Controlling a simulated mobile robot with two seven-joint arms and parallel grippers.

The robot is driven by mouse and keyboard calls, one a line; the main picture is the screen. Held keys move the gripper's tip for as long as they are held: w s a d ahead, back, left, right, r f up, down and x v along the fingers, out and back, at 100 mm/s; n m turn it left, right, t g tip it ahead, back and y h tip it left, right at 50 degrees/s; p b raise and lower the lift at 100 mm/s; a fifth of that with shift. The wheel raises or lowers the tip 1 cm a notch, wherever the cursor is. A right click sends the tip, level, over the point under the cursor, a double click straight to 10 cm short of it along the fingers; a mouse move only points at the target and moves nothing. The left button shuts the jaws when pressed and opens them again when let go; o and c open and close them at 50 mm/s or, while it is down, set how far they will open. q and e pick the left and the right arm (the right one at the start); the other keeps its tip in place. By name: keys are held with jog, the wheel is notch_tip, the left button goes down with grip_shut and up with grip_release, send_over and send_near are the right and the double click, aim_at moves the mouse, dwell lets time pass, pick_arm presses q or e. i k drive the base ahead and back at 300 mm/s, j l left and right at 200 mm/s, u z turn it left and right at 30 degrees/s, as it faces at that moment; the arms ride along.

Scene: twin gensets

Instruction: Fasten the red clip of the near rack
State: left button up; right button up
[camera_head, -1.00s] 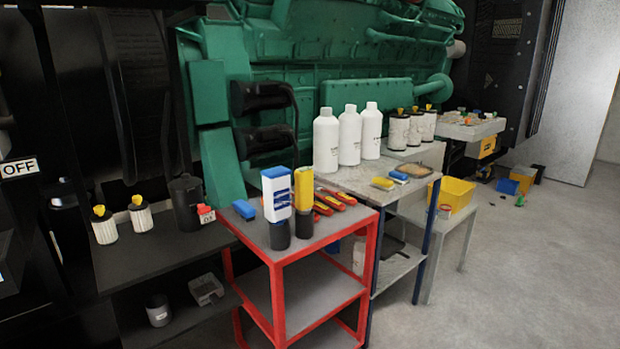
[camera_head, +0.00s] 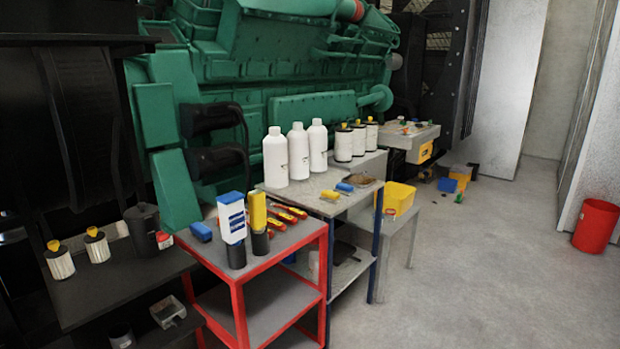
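Neither of my grippers is in view. I cannot make out a red clip for certain. A small red piece with a pale label (camera_head: 164,240) sits beside a black canister (camera_head: 143,224) on the dark shelf at the left; it is too small to tell what it is. The nearest rack-like stand is the red-framed table (camera_head: 240,308) with a grey top. On it stand a blue-and-white bottle (camera_head: 232,216) and a yellow-and-black one (camera_head: 259,220). Several red-and-yellow tools (camera_head: 290,212) and a blue block (camera_head: 201,231) lie there too.
White bottles (camera_head: 298,152) stand on a blue-legged table behind. A yellow bin (camera_head: 396,199) is right of it. White filters with yellow tops (camera_head: 97,246) stand at left. A green engine (camera_head: 240,70) fills the back. The floor (camera_head: 480,270) at right is clear up to a red bin (camera_head: 596,225).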

aim_at(160, 238)
jog(key=i+j, duration=0.15)
jog(key=i, duration=0.75)
